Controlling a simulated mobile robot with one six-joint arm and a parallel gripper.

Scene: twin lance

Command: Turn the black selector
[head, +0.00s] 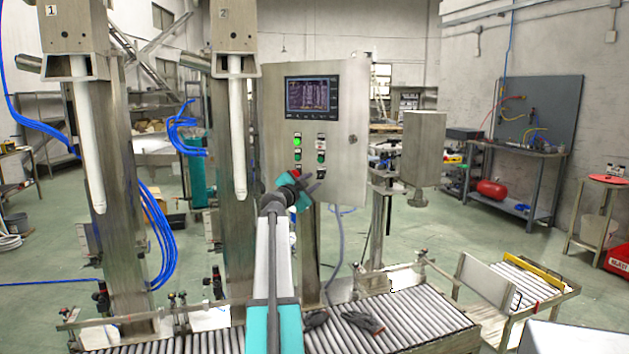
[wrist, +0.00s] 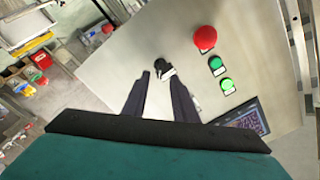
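The black selector (wrist: 161,67) sits on the grey control panel (wrist: 110,75), with a small white label beside it, in the wrist view. My gripper (wrist: 160,79) is open, with its two dark fingers pointing at the panel. The selector shows just beyond the fingertips, roughly between them and nearer the left one; I see no finger closed on it. In the head view my gripper (head: 312,184) is at the lower front of the panel (head: 347,130), and I cannot make out the selector there.
Near the selector are a red button (wrist: 205,38) and green buttons (wrist: 215,64), (wrist: 228,86). A screen (head: 312,97) is higher on the panel. A roller conveyor (head: 425,318) runs below. A steel column (head: 236,200) with a hanging lance (head: 239,140) stands left.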

